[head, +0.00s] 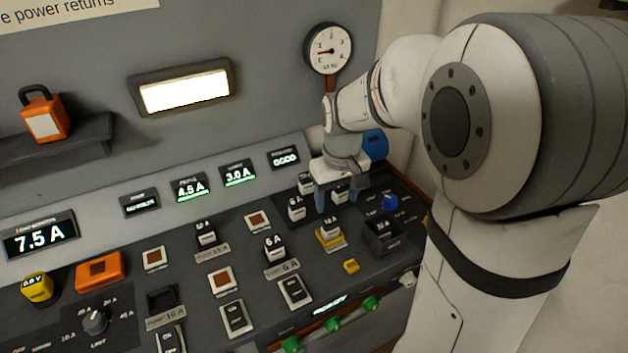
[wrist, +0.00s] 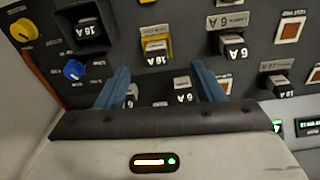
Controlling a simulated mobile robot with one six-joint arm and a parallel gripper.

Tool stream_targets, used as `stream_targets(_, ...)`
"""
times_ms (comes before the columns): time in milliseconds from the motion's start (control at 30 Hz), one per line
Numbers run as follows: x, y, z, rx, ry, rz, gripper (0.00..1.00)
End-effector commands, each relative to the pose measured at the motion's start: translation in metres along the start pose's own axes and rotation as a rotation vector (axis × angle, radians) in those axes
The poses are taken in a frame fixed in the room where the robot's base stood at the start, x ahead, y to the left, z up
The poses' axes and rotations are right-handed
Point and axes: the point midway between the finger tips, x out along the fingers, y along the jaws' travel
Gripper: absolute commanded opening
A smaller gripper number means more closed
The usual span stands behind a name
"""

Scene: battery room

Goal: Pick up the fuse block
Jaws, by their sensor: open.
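Several small white-and-black fuse blocks stand on the dark panel, and I cannot tell which one the task means. My gripper (head: 337,199) hangs over the group at the back right, its two blue fingers apart; they also show in the wrist view (wrist: 162,84). A fuse block marked 6 A (wrist: 183,88) appears between the fingers in the wrist view, with nothing gripped. A further 6 A block (head: 275,247) sits nearer the front.
A dark square holder (head: 382,236) with a block in it and a blue knob (head: 389,202) lie right of my gripper. An orange padlock (head: 43,115) stands on a shelf at left. A gauge (head: 328,48) hangs above.

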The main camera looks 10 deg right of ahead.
Motion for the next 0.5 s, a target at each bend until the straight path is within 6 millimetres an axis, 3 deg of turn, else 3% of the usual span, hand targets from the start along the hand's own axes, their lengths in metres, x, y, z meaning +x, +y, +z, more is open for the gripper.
stream_targets(33, 0.017, 0.003, -0.013, -0.018, -0.022, -0.005, 0.62)
stream_targets(200, 0.047, 0.009, -0.04, -0.064, -0.059, -0.016, 0.62)
stream_targets(500, 0.077, 0.01, -0.048, -0.083, -0.074, -0.021, 0.62)
